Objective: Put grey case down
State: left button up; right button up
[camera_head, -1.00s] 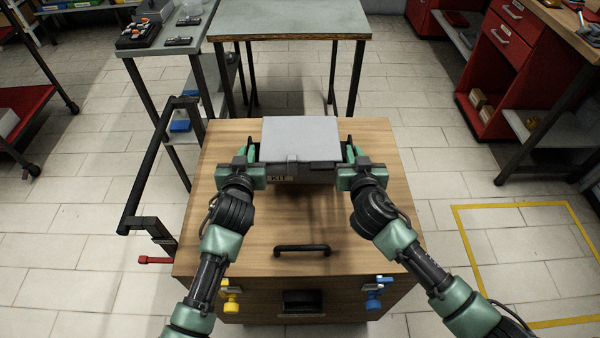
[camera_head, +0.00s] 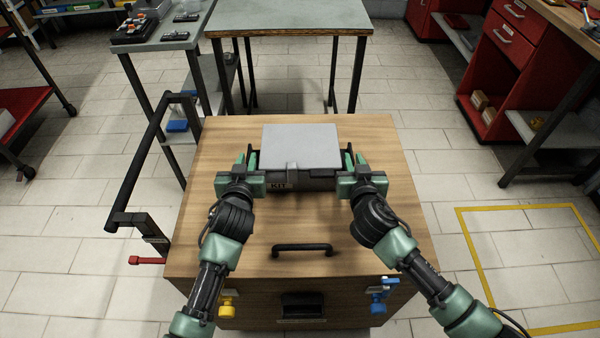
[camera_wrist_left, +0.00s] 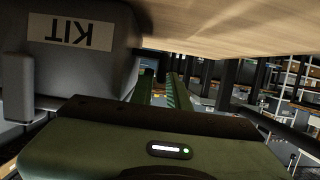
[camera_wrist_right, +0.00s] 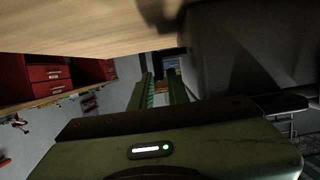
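The grey case (camera_head: 300,145), with a KIT label on its front, sits level on the wooden cabinet top (camera_head: 220,240). Its labelled front fills the upper left of the left wrist view (camera_wrist_left: 85,75), upside down, with its base against the wood. My left gripper (camera_head: 247,160) is at the case's left side and my right gripper (camera_head: 354,160) at its right side. Both show a gap between their green fingers, also in the left wrist view (camera_wrist_left: 160,88) and the right wrist view (camera_wrist_right: 162,88). Whether the side handles lie between the fingers is hard to tell.
The cabinet has a black handle (camera_head: 302,248) on its front part and a black push bar (camera_head: 150,160) at left. A grey-topped table (camera_head: 290,18) stands beyond it. Red drawers (camera_head: 505,40) are at right. The cabinet top is clear around the case.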

pick_arm(q)
jog(key=shift+o, duration=0.5)
jog(key=shift+r, duration=0.15)
pick_arm(e)
jog(key=shift+o, duration=0.5)
jog(key=shift+r, duration=0.15)
jog(key=shift+s, duration=0.1)
pick_arm(q)
jog(key=v, duration=1.2)
pick_arm(e)
jog(key=v, duration=1.2)
jog(key=shift+a, duration=0.15)
